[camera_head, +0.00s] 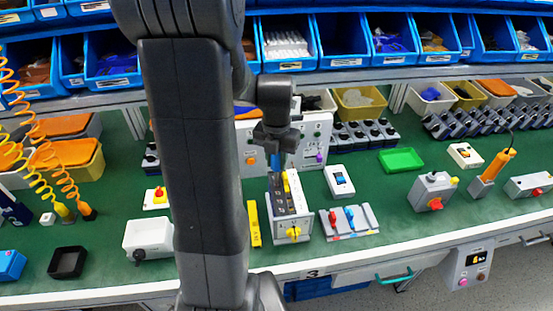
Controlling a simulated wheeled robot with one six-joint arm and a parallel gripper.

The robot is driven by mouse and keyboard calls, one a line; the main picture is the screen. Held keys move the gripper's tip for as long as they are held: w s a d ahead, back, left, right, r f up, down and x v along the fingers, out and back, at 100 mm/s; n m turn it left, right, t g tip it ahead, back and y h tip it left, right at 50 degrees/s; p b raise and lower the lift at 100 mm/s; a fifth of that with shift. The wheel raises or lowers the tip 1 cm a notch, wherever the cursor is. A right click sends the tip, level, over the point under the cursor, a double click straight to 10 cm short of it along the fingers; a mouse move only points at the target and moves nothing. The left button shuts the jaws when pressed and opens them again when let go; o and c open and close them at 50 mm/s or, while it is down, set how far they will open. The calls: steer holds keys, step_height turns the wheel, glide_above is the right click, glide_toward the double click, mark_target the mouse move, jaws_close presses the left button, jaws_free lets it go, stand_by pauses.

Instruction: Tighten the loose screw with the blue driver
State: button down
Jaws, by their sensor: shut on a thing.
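My gripper (275,145) hangs over the workbench, right of my arm's thick dark link, with its jaws closed. A slim blue piece, apparently the blue driver (275,162), points down from between the jaws. Its tip is close above or in front of a grey-and-black block (288,205) with a yellow handle on top and a yellow knob on its front; I cannot tell whether they touch. The loose screw cannot be made out at this size.
A light plate with red and blue parts (348,220) lies right of the block, and a yellow bar (254,223) left of it. A white switch (339,181) and grey control box (433,191) stand further right. Green bench (385,215) between them is clear. Blue bins line the back.

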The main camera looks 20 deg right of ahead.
steer(key=shift+f+b, duration=0.4)
steer(key=shift+f, duration=0.05)
steer(key=shift+r, duration=0.1)
steer(key=m, duration=0.6)
steer(key=shift+m, duration=1.1)
steer(key=m, duration=0.3)
steer(key=shift+m, duration=0.3)
steer(key=m, duration=0.4)
